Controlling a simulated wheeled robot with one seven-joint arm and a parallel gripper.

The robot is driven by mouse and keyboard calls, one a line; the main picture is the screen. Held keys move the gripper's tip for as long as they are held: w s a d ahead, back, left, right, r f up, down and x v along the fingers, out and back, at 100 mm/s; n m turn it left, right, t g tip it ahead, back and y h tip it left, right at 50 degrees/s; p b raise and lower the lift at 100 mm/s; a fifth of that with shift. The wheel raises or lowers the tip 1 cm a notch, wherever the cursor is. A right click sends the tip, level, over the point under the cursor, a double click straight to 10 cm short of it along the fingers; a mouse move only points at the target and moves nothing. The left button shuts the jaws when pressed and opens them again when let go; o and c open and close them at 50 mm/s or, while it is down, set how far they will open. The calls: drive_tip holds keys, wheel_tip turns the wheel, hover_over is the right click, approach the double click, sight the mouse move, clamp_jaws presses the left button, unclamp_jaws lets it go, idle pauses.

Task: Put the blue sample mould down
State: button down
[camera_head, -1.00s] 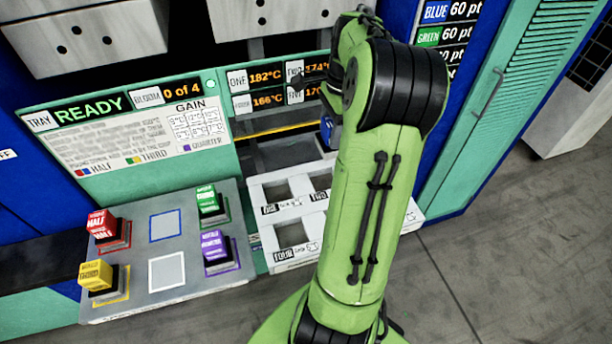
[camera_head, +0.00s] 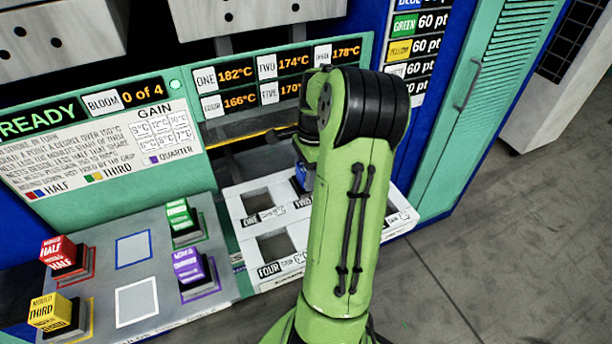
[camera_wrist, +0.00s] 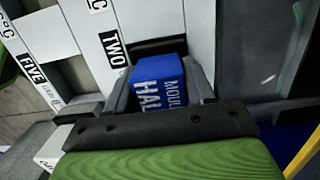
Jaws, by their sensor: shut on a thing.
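The blue sample mould (camera_wrist: 158,82), lettered "MOULD HALF", sits between the fingers of my gripper (camera_wrist: 160,88) in the wrist view. My gripper is shut on it. A dark square opening beside the "TWO" label shows just past the mould. In the head view only a sliver of the blue mould (camera_head: 301,178) shows, at the white numbered tray (camera_head: 253,225), beside the "TWO" label; my arm hides the rest. I cannot tell whether its base is inside the opening. Openings ONE and FOUR look empty.
A grey stand (camera_head: 120,265) at left carries red (camera_head: 62,255), yellow (camera_head: 52,312), green (camera_head: 180,218) and purple (camera_head: 190,266) moulds. Its blue-outlined square (camera_head: 133,250) and white-outlined square (camera_head: 136,302) are empty. The display (camera_head: 285,72) panel stands behind the tray.

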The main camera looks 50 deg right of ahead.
drive_tip(key=shift+r, duration=0.1)
drive_tip(key=shift+c, duration=2)
unclamp_jaws()
drive_tip(key=r+p, duration=0.1)
drive_tip(key=r, duration=0.3)
drive_tip(key=r+p, duration=0.2)
drive_tip(key=r, duration=0.2)
drive_tip(key=d+r+p, duration=0.1)
drive_tip(key=r, duration=0.3)
drive_tip(key=shift+s+d, duration=0.1)
drive_tip(key=shift+s, duration=0.3)
drive_tip(key=w+a+r+n+h, duration=0.1)
drive_tip(key=a+r+n, duration=0.3)
drive_tip(key=a, duration=0.5)
drive_tip(key=w+a+r+n+h, duration=0.1)
drive_tip(key=a+r+n+h, duration=0.1)
drive_tip(key=a+n, duration=0.5)
drive_tip(key=s+a+n+t+y, duration=0.1)
drive_tip(key=s+a+n+t, duration=0.1)
drive_tip(key=s+a+n, duration=0.3)
drive_tip(key=s+a+f+n+t, duration=0.1)
drive_tip(key=s+a+n+t, duration=0.2)
drive_tip(key=s+a+n, duration=0.2)
drive_tip(key=a+n, duration=0.3)
drive_tip(key=a, duration=0.3)
drive_tip(key=shift+f+y, duration=0.2)
drive_tip(key=shift+y, duration=0.2)
